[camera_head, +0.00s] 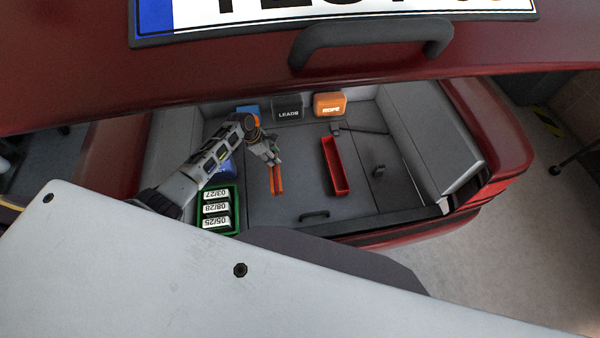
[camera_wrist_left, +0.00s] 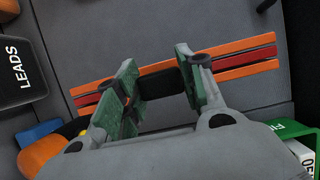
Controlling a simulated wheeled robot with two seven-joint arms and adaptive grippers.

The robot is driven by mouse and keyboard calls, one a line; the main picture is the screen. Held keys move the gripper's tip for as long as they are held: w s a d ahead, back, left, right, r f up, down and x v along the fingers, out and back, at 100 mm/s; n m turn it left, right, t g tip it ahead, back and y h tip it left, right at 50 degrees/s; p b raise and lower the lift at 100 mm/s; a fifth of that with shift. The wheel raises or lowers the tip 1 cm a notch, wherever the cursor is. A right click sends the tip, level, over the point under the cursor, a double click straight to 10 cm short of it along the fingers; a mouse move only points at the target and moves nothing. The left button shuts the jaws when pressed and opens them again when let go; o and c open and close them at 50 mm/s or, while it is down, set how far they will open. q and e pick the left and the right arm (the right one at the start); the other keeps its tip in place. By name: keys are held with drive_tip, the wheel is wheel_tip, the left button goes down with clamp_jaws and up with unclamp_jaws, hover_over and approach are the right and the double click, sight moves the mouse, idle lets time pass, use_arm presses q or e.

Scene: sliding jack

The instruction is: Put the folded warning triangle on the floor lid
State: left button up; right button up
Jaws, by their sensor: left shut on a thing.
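The folded warning triangle (camera_head: 277,181) is a slim bundle of orange and red bars with a black middle. My left gripper (camera_head: 273,160) is shut on it; in the left wrist view the green-padded fingers (camera_wrist_left: 158,76) stand on either side of the black middle of the triangle (camera_wrist_left: 245,63). The triangle is over the left part of the grey floor lid (camera_head: 303,190), which has a dark handle (camera_head: 315,214) near its front edge. I cannot tell whether the triangle touches the lid. My right gripper is not in view.
A red open tray (camera_head: 335,168) lies right of the triangle, with a dark tool (camera_head: 360,128) behind it. A black LEADS case (camera_head: 288,108) and orange ROPE case (camera_head: 329,104) stand at the back. A green crate (camera_head: 220,209) with labelled packs is at left. The raised tailgate (camera_head: 230,75) hangs above.

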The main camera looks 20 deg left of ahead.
sight(274, 168)
use_arm(q)
drive_tip(key=shift+f+b, duration=0.65)
drive_tip(key=shift+f, duration=0.8)
drive_tip(key=shift+f+b, duration=1.4)
drive_tip(key=shift+b, duration=0.4)
drive_tip(key=shift+f+b, duration=1.05)
drive_tip(key=shift+b, duration=0.2)
drive_tip(key=shift+f+b, duration=1.05)
drive_tip(key=shift+b, duration=0.3)
drive_tip(key=o, duration=1.2)
drive_tip(key=shift+f, duration=0.1)
drive_tip(key=shift+c, duration=0.2)
drive_tip(key=shift+o, duration=0.3)
